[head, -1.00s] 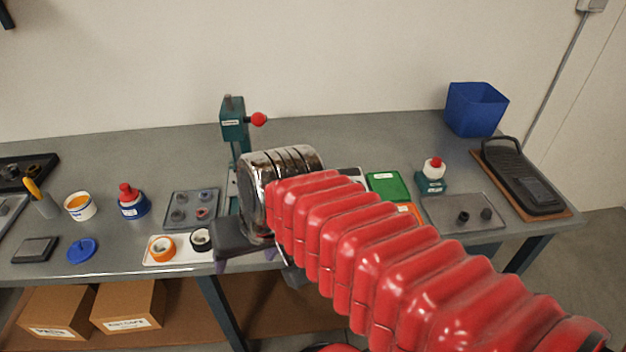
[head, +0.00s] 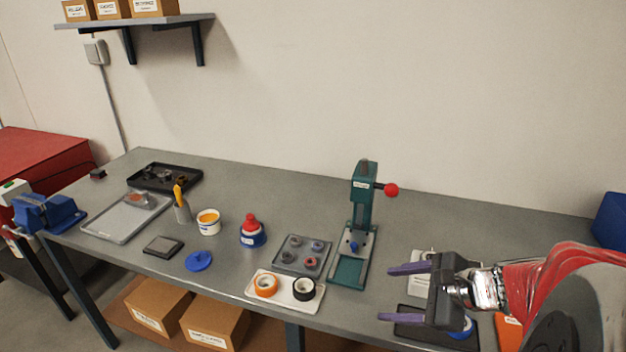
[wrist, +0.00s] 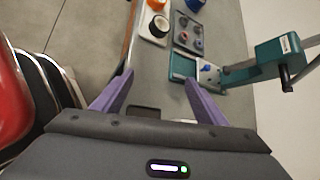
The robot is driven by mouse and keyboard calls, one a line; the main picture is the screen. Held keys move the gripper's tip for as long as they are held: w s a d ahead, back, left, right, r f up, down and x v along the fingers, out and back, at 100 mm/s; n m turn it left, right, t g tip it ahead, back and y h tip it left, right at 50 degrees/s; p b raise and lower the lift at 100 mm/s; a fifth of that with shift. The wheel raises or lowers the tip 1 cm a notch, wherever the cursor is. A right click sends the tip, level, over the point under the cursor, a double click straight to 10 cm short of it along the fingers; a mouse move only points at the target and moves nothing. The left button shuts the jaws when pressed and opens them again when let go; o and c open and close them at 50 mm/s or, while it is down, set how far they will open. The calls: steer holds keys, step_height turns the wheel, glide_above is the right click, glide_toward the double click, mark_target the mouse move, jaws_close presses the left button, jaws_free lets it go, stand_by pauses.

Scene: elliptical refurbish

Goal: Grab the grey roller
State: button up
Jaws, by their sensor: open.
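My gripper (head: 386,293) is open and empty in the head view, its two purple fingers pointing left, to the right of the green press. Its fingers also show in the wrist view (wrist: 158,78), with nothing between them. A grey parts tray (head: 281,257) left of the press holds several small round parts, some grey and one with red. A grey part (head: 287,257) sits at its left side and may be the grey roller; I cannot tell for sure. The tray also shows in the wrist view (wrist: 177,39), beyond the fingertips. The gripper is apart from it.
The green press (head: 362,210) with a red knob stands between the tray and my gripper. A white tray (head: 281,296) with orange and black tape rolls lies at the front edge. A black tray (head: 190,181) with dark parts lies far left. The bench behind is clear.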

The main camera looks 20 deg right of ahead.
steer(key=s+d+m+t+h, duration=0.1)
steer(key=d+m, duration=0.3)
steer(key=d, duration=0.2)
steer(key=s+d+m+t+h, duration=0.1)
steer(key=d+m+t+h, duration=0.1)
steer(key=d+m, duration=0.2)
steer(key=s+d+f+m+t+h, duration=0.1)
steer(key=d+m, duration=0.3)
steer(key=d, duration=0.4)
steer(key=shift+s+m+t+h, duration=0.3)
steer(key=shift+t, duration=0.3)
steer(key=shift+w+a, duration=0.1)
steer(key=x, duration=0.8)
steer(key=shift+w, duration=0.15)
steer(key=shift+f, duration=0.1)
steer(key=shift+w+a, duration=0.1)
steer(key=shift+w, duration=0.05)
steer(key=shift+x, duration=2.5)
